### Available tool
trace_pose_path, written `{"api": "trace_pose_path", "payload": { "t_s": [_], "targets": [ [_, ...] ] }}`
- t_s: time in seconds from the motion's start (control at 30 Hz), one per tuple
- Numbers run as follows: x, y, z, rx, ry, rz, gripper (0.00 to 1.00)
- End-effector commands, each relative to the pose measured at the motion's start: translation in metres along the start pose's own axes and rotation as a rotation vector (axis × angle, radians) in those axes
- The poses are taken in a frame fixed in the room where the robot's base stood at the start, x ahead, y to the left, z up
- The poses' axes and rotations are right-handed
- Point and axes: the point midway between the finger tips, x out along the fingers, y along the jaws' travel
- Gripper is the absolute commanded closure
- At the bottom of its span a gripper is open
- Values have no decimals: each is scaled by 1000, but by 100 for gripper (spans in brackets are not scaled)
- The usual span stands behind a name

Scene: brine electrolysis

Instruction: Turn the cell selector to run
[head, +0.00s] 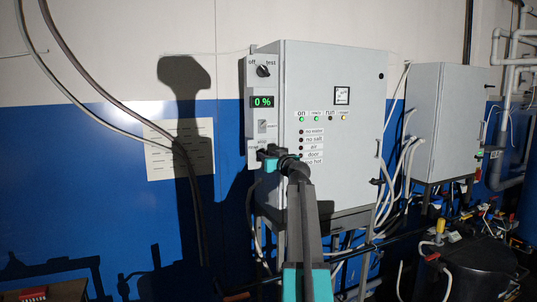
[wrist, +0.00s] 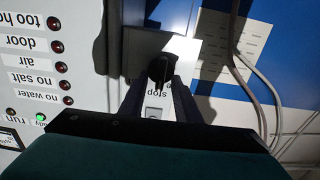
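The cell selector is a black knob (wrist: 161,69) low on the narrow side face of the grey control cabinet (head: 340,125). In the upside-down wrist view, a "stop" label shows beside it. The knob's grip ridge lies roughly along the line toward that label. My gripper (wrist: 158,84) is open, with its two dark fingers on either side of the knob and narrow gaps between. I cannot tell whether a finger touches it. In the head view, my gripper (head: 266,157) is at the cabinet's side face and mostly hides the selector.
Above the selector are a small switch (head: 262,126), a green "0 %" display (head: 262,102) and an off/test knob (head: 263,71). Lamps with labels line the cabinet front. A second grey cabinet (head: 448,120) stands at right. Cables (head: 70,55) hang on the wall at left.

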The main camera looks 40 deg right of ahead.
Motion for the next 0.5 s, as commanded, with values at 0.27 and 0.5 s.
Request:
{"api": "trace_pose_path", "payload": {
  "t_s": [0.27, 0.5],
  "targets": [
    [5, 0, 0, 0, 0, 0, 70],
    [4, 0, 0, 0, 0, 0, 87]
  ]
}}
